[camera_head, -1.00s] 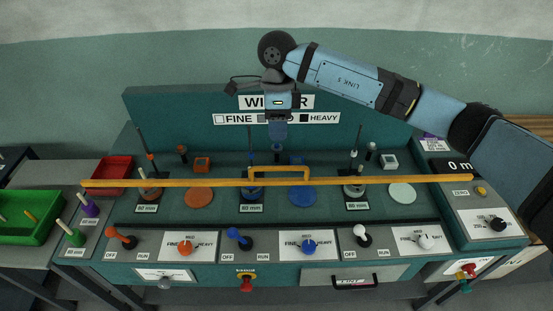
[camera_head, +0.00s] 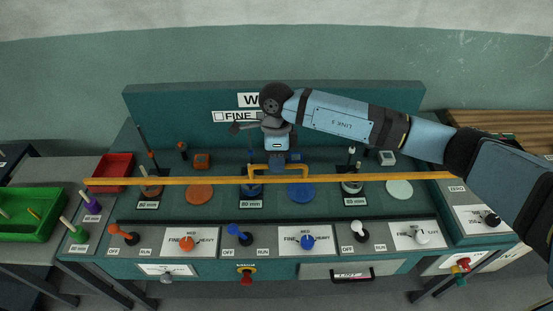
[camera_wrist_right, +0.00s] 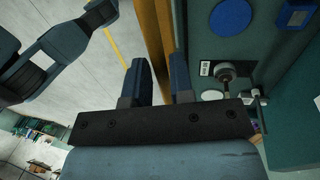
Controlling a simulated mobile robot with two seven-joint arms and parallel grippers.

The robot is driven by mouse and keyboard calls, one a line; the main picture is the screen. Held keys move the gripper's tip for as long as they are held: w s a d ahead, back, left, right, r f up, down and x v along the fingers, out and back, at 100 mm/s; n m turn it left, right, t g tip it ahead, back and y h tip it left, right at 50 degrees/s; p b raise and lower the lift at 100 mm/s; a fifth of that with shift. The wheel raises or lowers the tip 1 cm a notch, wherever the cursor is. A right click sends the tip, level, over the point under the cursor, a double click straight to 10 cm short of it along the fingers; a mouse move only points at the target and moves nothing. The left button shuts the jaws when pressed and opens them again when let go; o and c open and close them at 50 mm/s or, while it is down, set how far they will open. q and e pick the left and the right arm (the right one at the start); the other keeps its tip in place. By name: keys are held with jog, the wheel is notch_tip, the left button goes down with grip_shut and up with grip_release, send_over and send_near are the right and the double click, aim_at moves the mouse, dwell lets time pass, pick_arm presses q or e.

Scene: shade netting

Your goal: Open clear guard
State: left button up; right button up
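The clear guard shows mainly as a long yellow bar (camera_head: 380,178) across the middle of the teal bench, with a raised yellow handle (camera_head: 251,170) at its centre. Its transparent panel is hard to make out. My right gripper (camera_head: 279,163) points down right at the handle and hides part of its top. In the right wrist view the two dark fingers (camera_wrist_right: 156,85) are apart, with the yellow bar (camera_wrist_right: 152,35) showing between and beyond them. I cannot tell whether they touch it. My left gripper is in neither view.
Levers and dials line the front, including a blue lever (camera_head: 239,234). Red (camera_head: 113,168) and green (camera_head: 25,215) bins sit at left.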

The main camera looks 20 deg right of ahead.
grip_shut()
jog(key=b, duration=1.1)
send_near(276, 202)
jog(key=f, duration=0.2)
jog(key=s+f, duration=0.1)
jog(key=f, duration=0.2)
jog(key=shift+s+a+f, duration=0.1)
jog(key=shift+s+f, duration=0.05)
jog(key=shift+s, duration=0.05)
notch_tip(276, 202, down, 3)
jog(key=shift+r+b, duration=0.15)
jog(key=shift+b, duration=0.65)
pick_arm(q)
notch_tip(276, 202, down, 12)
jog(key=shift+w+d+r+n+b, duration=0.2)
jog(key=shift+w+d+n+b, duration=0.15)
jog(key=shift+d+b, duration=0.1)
pick_arm(e)
jog(key=shift+f, duration=0.75)
jog(key=shift+o, duration=2.2)
grip_release()
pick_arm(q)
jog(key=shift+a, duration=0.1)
pick_arm(e)
jog(key=shift+r, duration=0.15)
